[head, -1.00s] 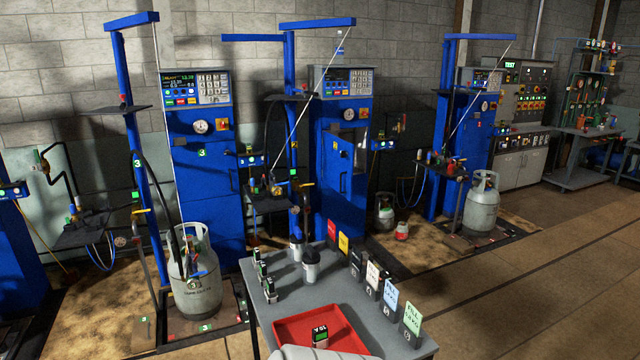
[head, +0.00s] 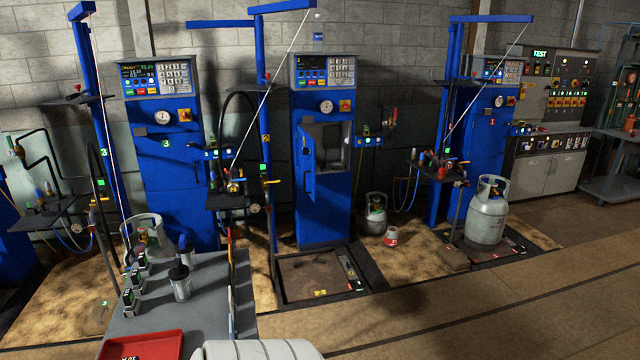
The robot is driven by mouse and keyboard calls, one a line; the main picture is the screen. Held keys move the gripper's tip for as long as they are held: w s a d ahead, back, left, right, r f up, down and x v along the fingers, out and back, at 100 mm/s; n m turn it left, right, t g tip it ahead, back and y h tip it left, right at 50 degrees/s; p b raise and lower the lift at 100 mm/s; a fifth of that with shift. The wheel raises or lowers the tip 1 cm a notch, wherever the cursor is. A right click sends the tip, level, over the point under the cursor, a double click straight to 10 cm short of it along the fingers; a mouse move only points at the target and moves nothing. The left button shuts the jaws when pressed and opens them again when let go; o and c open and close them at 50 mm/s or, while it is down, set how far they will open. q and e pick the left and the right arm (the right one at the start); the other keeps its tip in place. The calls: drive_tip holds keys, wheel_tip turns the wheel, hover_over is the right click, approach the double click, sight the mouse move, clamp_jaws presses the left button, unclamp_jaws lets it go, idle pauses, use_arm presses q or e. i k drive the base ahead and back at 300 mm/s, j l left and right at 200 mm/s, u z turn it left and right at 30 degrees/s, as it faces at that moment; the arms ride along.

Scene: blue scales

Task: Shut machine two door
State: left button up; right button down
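Machine two is the blue cabinet (head: 324,215) in the middle of the head view, beside the post with a yellow 2 label. Its small blue door (head: 307,163) is hinged at the left and stands open, swung outward. The grey inside of the compartment (head: 330,137) shows to the right of the door. Neither of my grippers is in view.
A grey table (head: 205,290) with bottles and a red tray (head: 142,346) stands at front left.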

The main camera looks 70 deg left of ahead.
sight(307, 164)
drive_tip(key=i+j+u, duration=0.1)
drive_tip(key=i+u, duration=0.7)
drive_tip(key=i+l+u, duration=0.2)
drive_tip(key=i+u, duration=0.2)
drive_tip(key=i+l+u, duration=0.25)
drive_tip(key=u, duration=0.15)
drive_tip(key=i+l, duration=0.05)
drive_tip(key=i, duration=0.05)
